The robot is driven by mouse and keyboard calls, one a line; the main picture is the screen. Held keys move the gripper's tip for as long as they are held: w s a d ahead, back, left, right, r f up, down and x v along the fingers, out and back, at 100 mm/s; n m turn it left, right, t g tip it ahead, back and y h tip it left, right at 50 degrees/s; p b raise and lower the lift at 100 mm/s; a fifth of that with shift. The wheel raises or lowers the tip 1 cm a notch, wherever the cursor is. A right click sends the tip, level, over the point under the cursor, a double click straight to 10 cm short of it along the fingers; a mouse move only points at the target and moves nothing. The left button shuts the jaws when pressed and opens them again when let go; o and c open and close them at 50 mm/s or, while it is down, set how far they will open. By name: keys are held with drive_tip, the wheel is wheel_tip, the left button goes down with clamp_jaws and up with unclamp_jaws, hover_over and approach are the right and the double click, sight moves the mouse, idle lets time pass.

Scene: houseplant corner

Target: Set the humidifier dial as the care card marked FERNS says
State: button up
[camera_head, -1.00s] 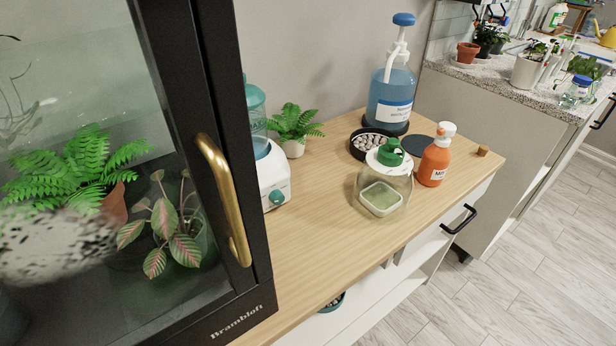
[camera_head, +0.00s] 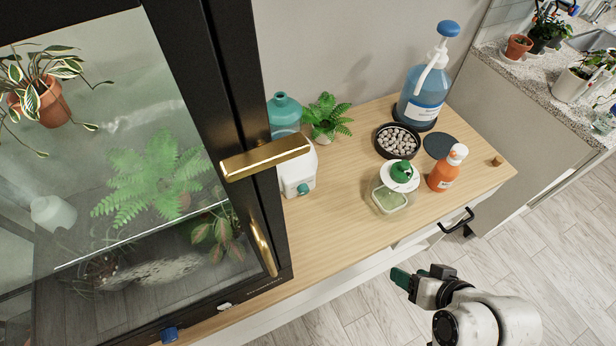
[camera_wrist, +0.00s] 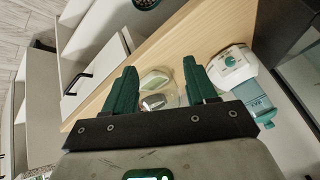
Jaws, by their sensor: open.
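The humidifier (camera_head: 297,165) stands on the wooden cabinet top beside the dark glass case. It has a white base and a teal tank (camera_head: 284,110). Its small teal dial (camera_head: 303,189) is on the base's front; its setting is too small to read. In the wrist view the humidifier (camera_wrist: 238,72) lies right of the fingers, with the dial (camera_wrist: 230,61) facing up. My gripper (camera_head: 420,275) is open and empty, in front of the cabinet's edge and well apart from the humidifier. It also shows in the wrist view (camera_wrist: 159,68). I see no readable card marked FERNS.
The glass case (camera_head: 210,80) with a gold handle (camera_head: 262,245) stands at left. A potted fern (camera_head: 325,115), pebble dish (camera_head: 397,141), green-topped jar (camera_head: 402,172), orange bottle (camera_head: 446,168) and blue pump bottle (camera_head: 425,90) stand on the top. Bare wood lies in front of the humidifier.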

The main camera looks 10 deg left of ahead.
sight(304, 193)
drive_tip(key=w+a+r+m+t+y+p, duration=0.1)
drive_tip(key=w+a+r+m+t+y, duration=0.25)
drive_tip(key=a, duration=0.65)
drive_tip(key=w+a+r+m+t+y+p, duration=0.1)
drive_tip(key=w+a+m+t+y, duration=0.2)
drive_tip(key=w+a+m+y, duration=0.5)
drive_tip(key=a+f+m+t+h+b, duration=0.1)
drive_tip(key=f+m+h+b, duration=0.1)
drive_tip(key=f, duration=0.2)
drive_tip(key=w+a+f+m+t+h+b, duration=0.1)
drive_tip(key=f+m+h, duration=0.1)
drive_tip(key=f+m, duration=0.1)
drive_tip(key=w+a+f+m+t+h+b, duration=0.1)
drive_tip(key=f+m+h+b, duration=0.1)
drive_tip(key=f, duration=0.3)
drive_tip(key=shift+m+h+b, duration=0.25)
drive_tip(key=shift+m+b, duration=0.1)
drive_tip(key=shift+m, duration=0.1)
drive_tip(key=x, duration=0.7)
drive_tip(key=shift+w, duration=0.15)
clamp_jaws()
